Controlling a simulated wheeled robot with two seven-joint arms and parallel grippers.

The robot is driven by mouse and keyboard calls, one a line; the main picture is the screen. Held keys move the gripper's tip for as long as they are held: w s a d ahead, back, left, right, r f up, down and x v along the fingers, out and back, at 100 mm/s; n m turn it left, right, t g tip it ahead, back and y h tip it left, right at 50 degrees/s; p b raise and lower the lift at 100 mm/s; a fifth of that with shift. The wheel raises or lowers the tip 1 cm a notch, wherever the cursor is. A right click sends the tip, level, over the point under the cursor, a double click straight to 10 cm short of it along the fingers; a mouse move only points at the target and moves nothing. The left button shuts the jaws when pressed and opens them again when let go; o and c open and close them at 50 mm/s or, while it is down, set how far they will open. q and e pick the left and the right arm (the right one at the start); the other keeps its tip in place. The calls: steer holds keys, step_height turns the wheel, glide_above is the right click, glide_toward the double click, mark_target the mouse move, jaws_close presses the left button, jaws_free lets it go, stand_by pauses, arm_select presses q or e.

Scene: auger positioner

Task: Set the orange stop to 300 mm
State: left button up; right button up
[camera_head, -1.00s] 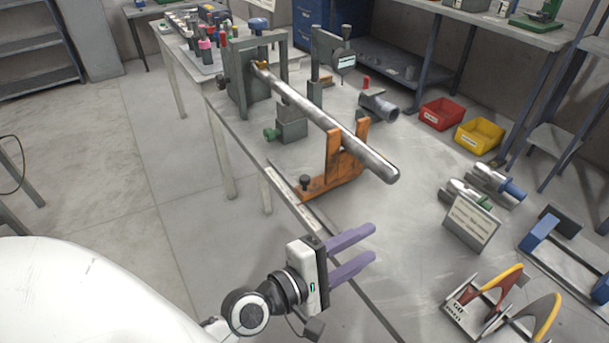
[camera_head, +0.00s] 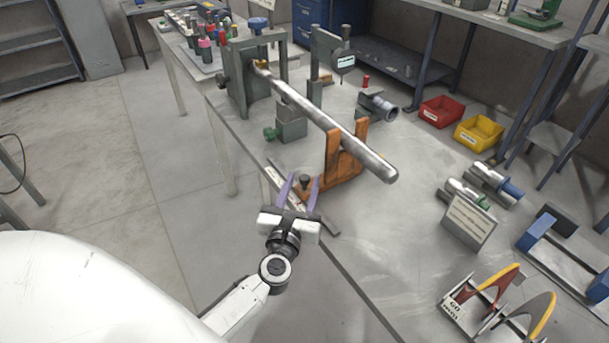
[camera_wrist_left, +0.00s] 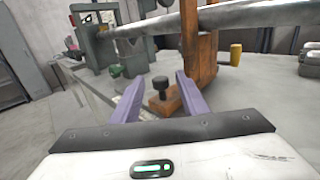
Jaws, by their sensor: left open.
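The orange stop (camera_head: 343,170) stands on the bench under the free end of a long grey bar (camera_head: 343,136). A dark knob (camera_head: 304,180) sits on its foot near the bench's front edge, and a scale strip (camera_head: 286,188) runs along that edge. My left gripper (camera_head: 303,178) is open, its purple fingers either side of the knob in the picture. In the left wrist view the knob (camera_wrist_left: 160,84) shows between the open fingers, a little beyond their tips, with the stop (camera_wrist_left: 195,50) behind it. I cannot read the scale. My right gripper is not in view.
A grey clamp frame (camera_head: 253,80) holds the bar's far end, with a small grey block (camera_head: 291,124) with a green knob nearby. A sign (camera_head: 468,222) and a rack (camera_head: 492,303) stand at the right.

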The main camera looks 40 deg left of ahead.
arm_select(q)
steer(key=shift+x, duration=1.4)
jaws_close()
steer(key=w+a+b, duration=0.1)
steer(key=a, duration=0.3)
steer(key=w+a+b, duration=0.1)
steer(key=w+a, duration=0.1)
steer(key=a, duration=0.2)
steer(key=w+a+b, duration=0.2)
steer(key=a, duration=0.3)
steer(key=shift+w, duration=0.15)
steer(key=shift+w+a+r, duration=0.1)
steer(key=shift+w+a, duration=0.1)
steer(key=shift+a, duration=0.4)
steer(key=shift+a+r, duration=0.1)
steer(key=shift+r, duration=0.05)
